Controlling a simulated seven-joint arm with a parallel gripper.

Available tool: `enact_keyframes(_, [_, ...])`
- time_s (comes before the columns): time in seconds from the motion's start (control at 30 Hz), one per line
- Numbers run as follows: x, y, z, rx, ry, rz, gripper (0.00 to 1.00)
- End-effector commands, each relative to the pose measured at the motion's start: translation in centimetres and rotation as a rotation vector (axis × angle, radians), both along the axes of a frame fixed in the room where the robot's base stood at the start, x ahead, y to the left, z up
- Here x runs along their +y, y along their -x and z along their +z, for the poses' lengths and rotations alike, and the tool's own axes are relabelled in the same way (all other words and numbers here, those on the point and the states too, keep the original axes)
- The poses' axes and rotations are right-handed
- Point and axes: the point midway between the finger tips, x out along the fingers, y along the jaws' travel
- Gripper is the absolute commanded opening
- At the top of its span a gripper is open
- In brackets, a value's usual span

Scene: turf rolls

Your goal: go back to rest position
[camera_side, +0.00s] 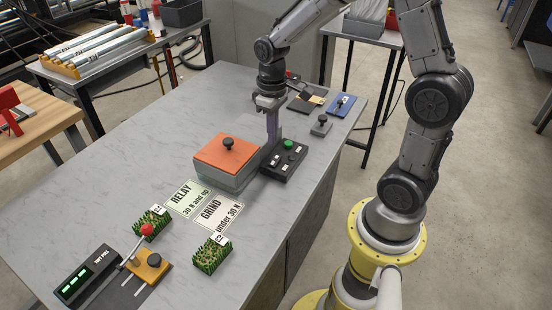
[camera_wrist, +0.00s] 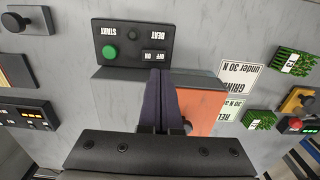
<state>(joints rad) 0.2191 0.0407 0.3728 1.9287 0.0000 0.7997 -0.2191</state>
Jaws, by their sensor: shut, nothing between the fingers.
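My gripper (camera_side: 272,141) points down over the bench, its fingers together with nothing between them. It hangs between the grey box with an orange lid (camera_side: 226,152) and the black control box (camera_side: 284,160). In the wrist view the dark purple fingers (camera_wrist: 158,74) end near the edge of the control box (camera_wrist: 130,62), which has a green START button (camera_wrist: 109,51). The orange lid (camera_wrist: 200,111) is partly hidden behind the fingers. I cannot tell whether the fingertips touch anything. Two green turf pieces with labels, one (camera_side: 152,222) and another (camera_side: 212,254), lie toward the front.
A RELAY card (camera_side: 187,197) and a GRIND card (camera_side: 218,213) lie flat beside the turf. A TUFT PULL display (camera_side: 86,283) and a red-knobbed lever device (camera_side: 147,262) stand at the front left. A small knobbed block (camera_side: 321,125) and blue pad (camera_side: 342,105) lie at the back.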

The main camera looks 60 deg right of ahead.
Motion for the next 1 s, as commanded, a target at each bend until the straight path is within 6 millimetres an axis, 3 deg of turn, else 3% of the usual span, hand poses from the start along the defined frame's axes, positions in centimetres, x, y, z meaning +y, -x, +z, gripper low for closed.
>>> enact_keyframes(0.17, [0.3, -0.2, 0.5, -0.014, 0.003, 0.01, 0.0])
enact_keyframes(0.27, [0.9, -0.6, 2.8, -0.078, 0.016, 0.03, 0.0])
enact_keyframes(0.37, [2.2, 0.1, 6.3, -0.171, 0.032, 0.062, 0.0])
enact_keyframes(0.5, [4.2, 3.2, 11.3, -0.306, 0.046, 0.093, 0.0])
enact_keyframes(0.7, [6.4, 9.5, 15.0, -0.463, 0.04, 0.098, 0.0])
enact_keyframes(0.87, [7.2, 13.8, 15.2, -0.53, 0.022, 0.074, 0.0])
enact_keyframes(1.0, [7.3, 16.2, 13.7, -0.515, 0.008, 0.032, 0.0])
